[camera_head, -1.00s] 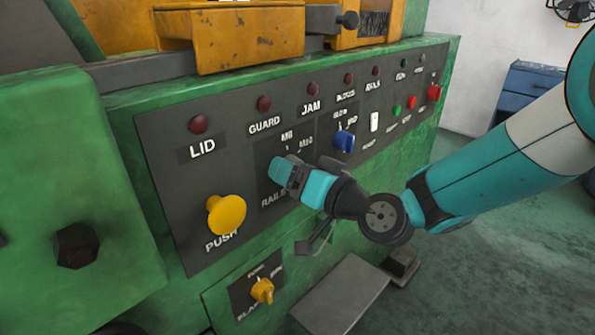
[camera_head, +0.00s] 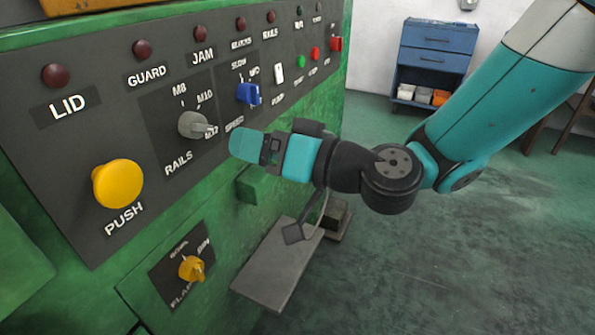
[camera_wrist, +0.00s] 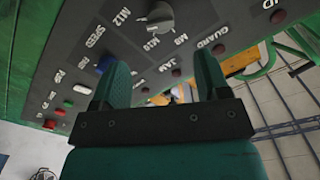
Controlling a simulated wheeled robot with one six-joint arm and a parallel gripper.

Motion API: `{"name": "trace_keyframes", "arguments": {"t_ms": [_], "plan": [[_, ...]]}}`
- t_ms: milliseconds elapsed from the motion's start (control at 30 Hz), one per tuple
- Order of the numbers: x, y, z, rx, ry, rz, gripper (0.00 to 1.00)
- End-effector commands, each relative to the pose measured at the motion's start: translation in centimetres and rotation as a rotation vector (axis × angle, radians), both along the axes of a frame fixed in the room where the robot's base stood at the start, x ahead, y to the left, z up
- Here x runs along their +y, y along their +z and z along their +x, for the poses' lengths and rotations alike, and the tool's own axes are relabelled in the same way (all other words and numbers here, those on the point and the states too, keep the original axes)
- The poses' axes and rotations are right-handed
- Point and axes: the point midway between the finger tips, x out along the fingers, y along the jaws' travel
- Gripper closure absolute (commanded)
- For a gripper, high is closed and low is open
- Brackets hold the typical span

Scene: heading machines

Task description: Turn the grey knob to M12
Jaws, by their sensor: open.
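The grey knob (camera_head: 193,125) sits on the dark panel above the word RAILS, with M8, M10 and M12 marked around it.
A blue knob (camera_head: 248,93) marked SPEED is close to the right of the grey knob. A yellow push button (camera_head: 117,183) is at lower left, and a yellow flap knob (camera_head: 191,268) is below. A grey step (camera_head: 278,265) juts out beneath. The floor at right is open.

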Motion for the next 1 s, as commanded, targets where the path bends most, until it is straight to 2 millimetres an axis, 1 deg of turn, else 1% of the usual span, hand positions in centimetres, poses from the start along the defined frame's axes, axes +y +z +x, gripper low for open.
{"name": "trace_keyframes", "arguments": {"t_ms": [33, 100, 200, 300, 433, 767, 867, 967, 1000], "plan": [[-1.2, -0.5, -0.3, 0.001, -0.006, 0.0, 0.31], [-2.5, -0.5, -0.9, 0.0, -0.005, 0.0, 0.31], [-4.0, -0.3, -1.6, 0.0, -0.004, 0.0, 0.31], [-4.9, -0.2, -2.0, 0.0, -0.002, -0.001, 0.31], [-5.4, 0.0, -2.3, 0.001, 0.001, 0.0, 0.31], [-5.4, 0.1, -2.5, -0.001, 0.008, -0.004, 0.31], [-5.3, 0.3, -3.6, -0.007, 0.062, -0.043, 0.31], [-5.5, 0.1, -6.1, -0.002, 0.172, -0.157, 0.31], [-6.0, -0.3, -7.4, 0.011, 0.22, -0.227, 0.31]]}}
